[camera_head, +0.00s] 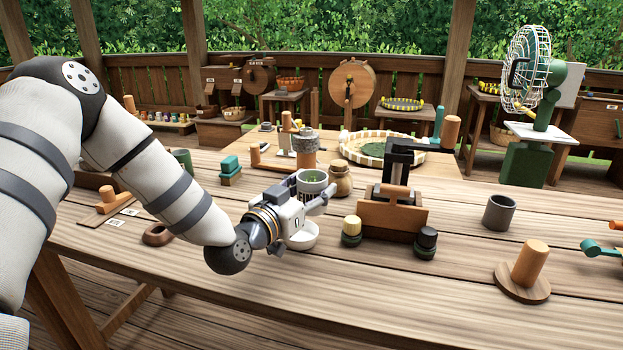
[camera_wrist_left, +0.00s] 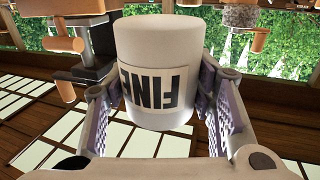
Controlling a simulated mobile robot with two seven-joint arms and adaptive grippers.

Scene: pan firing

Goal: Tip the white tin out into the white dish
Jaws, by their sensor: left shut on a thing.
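My left gripper (camera_head: 314,203) is shut on the white tin (camera_head: 312,188), holding it up over the table. In the head view the tin looks about upright, with green contents showing at its open top. In the left wrist view the tin (camera_wrist_left: 158,45) sits between both fingers, with a pale label bearing large dark letters. The white dish (camera_head: 303,240) is on the table just below the gripper, partly hidden by it. My right gripper is not in view.
A brown jar (camera_head: 340,181) is close behind. A grey cup (camera_head: 498,212) stands farther right. The front table edge is clear.

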